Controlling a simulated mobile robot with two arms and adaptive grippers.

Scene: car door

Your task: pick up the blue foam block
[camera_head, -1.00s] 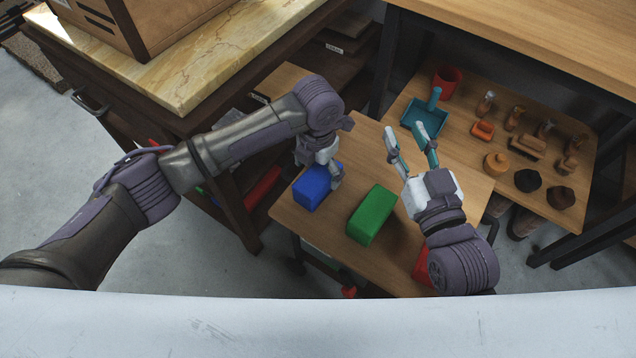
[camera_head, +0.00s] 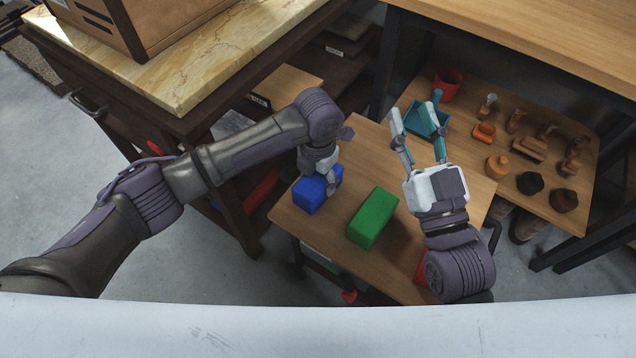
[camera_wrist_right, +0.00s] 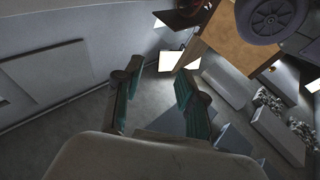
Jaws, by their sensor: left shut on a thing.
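The blue foam block (camera_head: 308,196) sits at the left part of the small wooden table (camera_head: 325,232). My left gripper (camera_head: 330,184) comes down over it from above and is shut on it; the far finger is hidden. The block looks to be still on the tabletop. My right gripper (camera_head: 415,122) is open and empty above the table's right side, fingers pointing away. Its spread fingers also show in the right wrist view (camera_wrist_right: 158,78), with nothing between them.
A green block (camera_head: 372,217) lies right of the blue one, and a red block (camera_head: 421,270) is partly hidden by my right arm. A lower shelf (camera_head: 470,165) behind holds a teal dustpan (camera_head: 428,117), a red cup (camera_head: 447,82) and several small items. A marble-topped cabinet (camera_head: 200,75) stands left.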

